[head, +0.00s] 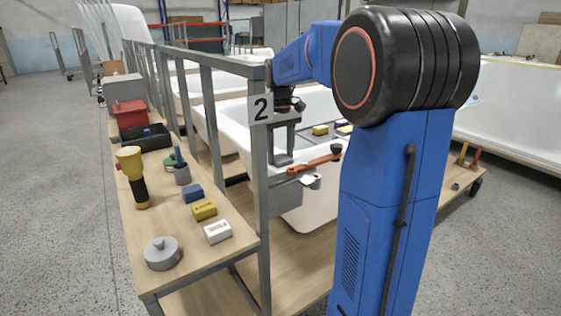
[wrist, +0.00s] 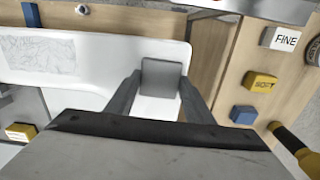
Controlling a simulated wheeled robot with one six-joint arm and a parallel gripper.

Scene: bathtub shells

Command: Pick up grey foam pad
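The grey foam pad (wrist: 161,77) is a small square block between my two fingertips in the wrist view, with a finger against each side. My gripper (wrist: 160,88) is shut on it. In the head view my gripper (head: 283,150) points down at the tub's near end beside the rail, with the pad (head: 281,159) low between the fingers. The white bathtub shell (wrist: 100,72) lies below the pad. I cannot tell whether the pad touches the tub's rim.
A grey rail post (head: 262,200) and an orange tool (head: 313,164) are close to my gripper.

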